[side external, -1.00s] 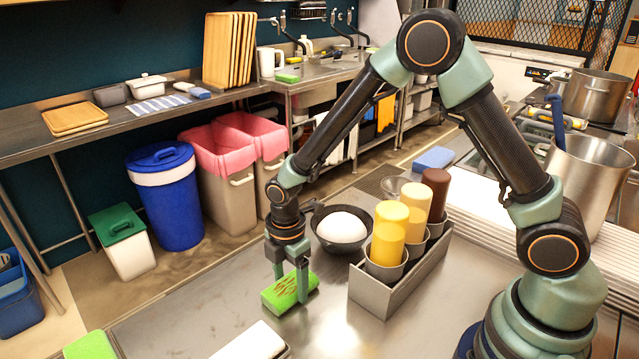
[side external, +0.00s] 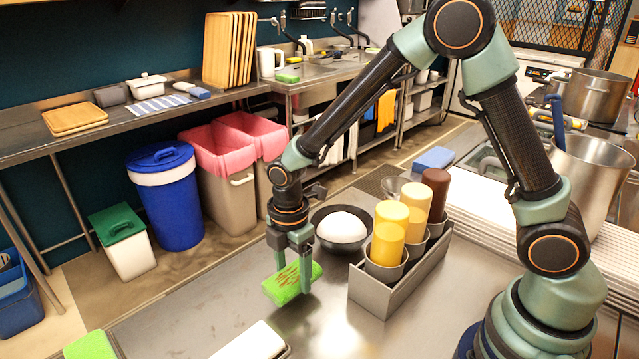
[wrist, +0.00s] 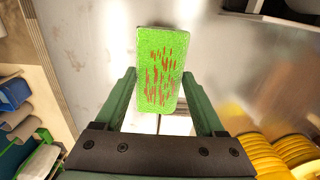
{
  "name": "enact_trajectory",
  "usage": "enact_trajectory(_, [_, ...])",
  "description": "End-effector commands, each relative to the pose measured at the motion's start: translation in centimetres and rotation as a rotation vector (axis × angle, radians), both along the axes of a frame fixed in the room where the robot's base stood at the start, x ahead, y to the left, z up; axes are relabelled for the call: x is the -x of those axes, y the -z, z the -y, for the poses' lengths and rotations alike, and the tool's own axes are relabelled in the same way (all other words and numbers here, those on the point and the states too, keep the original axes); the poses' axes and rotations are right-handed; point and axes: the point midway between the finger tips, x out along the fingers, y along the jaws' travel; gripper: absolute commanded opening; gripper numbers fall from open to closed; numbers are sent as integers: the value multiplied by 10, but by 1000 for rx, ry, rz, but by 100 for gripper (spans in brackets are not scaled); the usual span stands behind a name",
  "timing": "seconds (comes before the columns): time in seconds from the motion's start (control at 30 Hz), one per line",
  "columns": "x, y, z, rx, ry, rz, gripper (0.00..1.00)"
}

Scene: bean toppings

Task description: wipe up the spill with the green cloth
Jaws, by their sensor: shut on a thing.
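The green cloth (side external: 281,287) is a thick, block-like pad with reddish-brown streaks across its face. My gripper (side external: 293,272) points down and is shut on it, one finger on each side. The cloth is tilted and seems to hang a little above the steel counter (side external: 200,307). In the wrist view the streaked face of the cloth (wrist: 160,50) shows between and beyond my fingertips (wrist: 159,78). I see no clear spill on the visible counter. The counter directly under the cloth is hidden.
A dark bowl with a white mound (side external: 342,230) stands just behind my gripper. A metal caddy (side external: 405,290) with yellow and brown bottles is to the right. A white item (side external: 250,341) and another green pad (side external: 90,346) lie at the front edge. The counter's left part is clear.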

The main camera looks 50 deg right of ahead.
Motion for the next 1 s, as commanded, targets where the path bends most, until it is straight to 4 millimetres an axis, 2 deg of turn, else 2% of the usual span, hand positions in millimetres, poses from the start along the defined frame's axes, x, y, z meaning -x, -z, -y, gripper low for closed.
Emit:
enact_trajectory(0.5, [-1,-41,0,-1,0,3,23])
enact_trajectory(1.0, [0,-45,0,0,0,1,23])
